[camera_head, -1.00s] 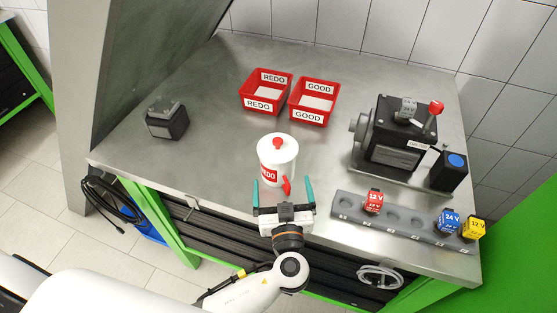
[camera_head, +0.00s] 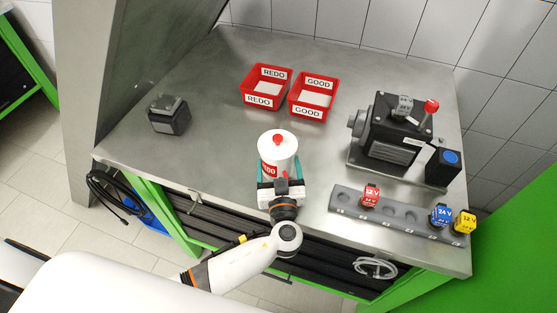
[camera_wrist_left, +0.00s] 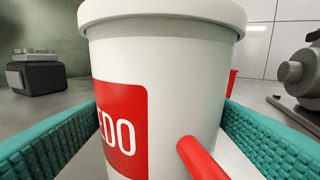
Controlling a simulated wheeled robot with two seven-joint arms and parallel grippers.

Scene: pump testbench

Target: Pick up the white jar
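The white jar (camera_head: 277,150) stands upright near the front of the steel table. It has a red lid knob, a red label and a red handle. In the left wrist view the jar (camera_wrist_left: 165,60) fills the middle, with its handle towards the camera. My left gripper (camera_head: 280,172) is open around the jar, with one teal finger on each side. The wrist view shows the left gripper's fingers (camera_wrist_left: 160,135) with a gap at the right; contact at the left is unclear. My right gripper does not show.
Red REDO (camera_head: 250,101) and GOOD (camera_head: 305,112) bins stand behind the jar. A black pump (camera_head: 392,130) is at the right. A grey rack (camera_head: 400,211) with red, blue and yellow blocks lies at the front right. A dark box (camera_head: 169,116) stands at the left.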

